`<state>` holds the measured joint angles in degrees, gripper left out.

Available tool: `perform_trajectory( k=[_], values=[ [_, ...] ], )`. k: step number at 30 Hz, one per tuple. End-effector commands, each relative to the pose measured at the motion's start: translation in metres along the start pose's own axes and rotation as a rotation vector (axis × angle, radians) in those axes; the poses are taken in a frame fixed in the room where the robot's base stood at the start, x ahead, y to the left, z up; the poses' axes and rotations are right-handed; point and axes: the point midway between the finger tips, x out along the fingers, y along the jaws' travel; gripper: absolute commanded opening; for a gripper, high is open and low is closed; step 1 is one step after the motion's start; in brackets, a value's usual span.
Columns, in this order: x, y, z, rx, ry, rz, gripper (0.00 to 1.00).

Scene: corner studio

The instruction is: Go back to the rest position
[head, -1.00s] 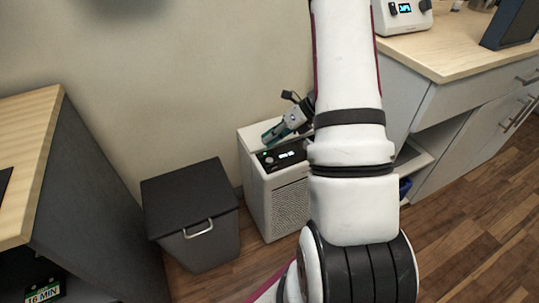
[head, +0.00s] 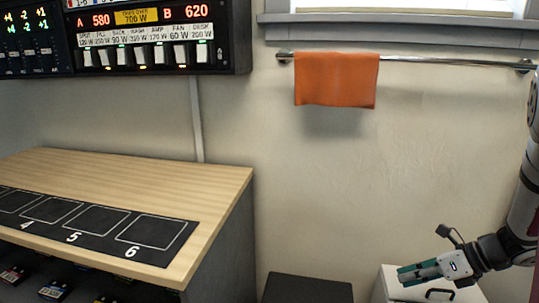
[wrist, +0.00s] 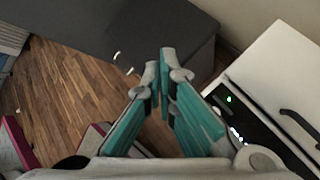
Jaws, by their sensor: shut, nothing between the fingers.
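My gripper (head: 420,271) is at the lower right of the head view, over the white box-shaped appliance (head: 388,294). Its teal fingers are shut with nothing between them. In the wrist view, the fingertips (wrist: 166,58) of my gripper meet near the middle. The white appliance with its dark display panel (wrist: 252,128) is to their right there, and a dark grey bin (wrist: 190,28) is beyond them. My arm runs down the right edge of the head view.
A wooden counter (head: 120,170) with a numbered black mat (head: 110,226) stands at left. A switch panel (head: 150,38) hangs above it. An orange cloth (head: 336,79) hangs on a wall rail (head: 440,61). The bin (head: 308,289) also shows at the bottom edge. Wooden floor (wrist: 65,90) shows in the wrist view.

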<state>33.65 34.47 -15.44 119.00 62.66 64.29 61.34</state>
Motion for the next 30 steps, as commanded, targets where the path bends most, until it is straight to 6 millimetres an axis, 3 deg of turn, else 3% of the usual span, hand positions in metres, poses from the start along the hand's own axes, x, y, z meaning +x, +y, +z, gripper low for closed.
perform_trajectory(
  k=[1, 6, 12, 17, 21, 25, 30],
  values=[
    [-0.004, 0.026, 0.018, -0.115, 0.017, 0.027, 0.0],
    [-0.016, 0.11, 0.047, -0.502, 0.089, 0.13, 0.0],
    [-0.035, 0.202, 0.052, -0.95, 0.181, 0.251, 0.0],
    [-0.052, 0.263, 0.037, -1.303, 0.266, 0.349, 0.0],
    [-0.069, 0.305, 0.014, -1.605, 0.351, 0.435, 0.0],
    [-0.086, 0.334, -0.013, -1.874, 0.442, 0.516, 0.0],
    [-0.107, 0.353, -0.045, -2.166, 0.565, 0.609, 0.0]
  ],
)
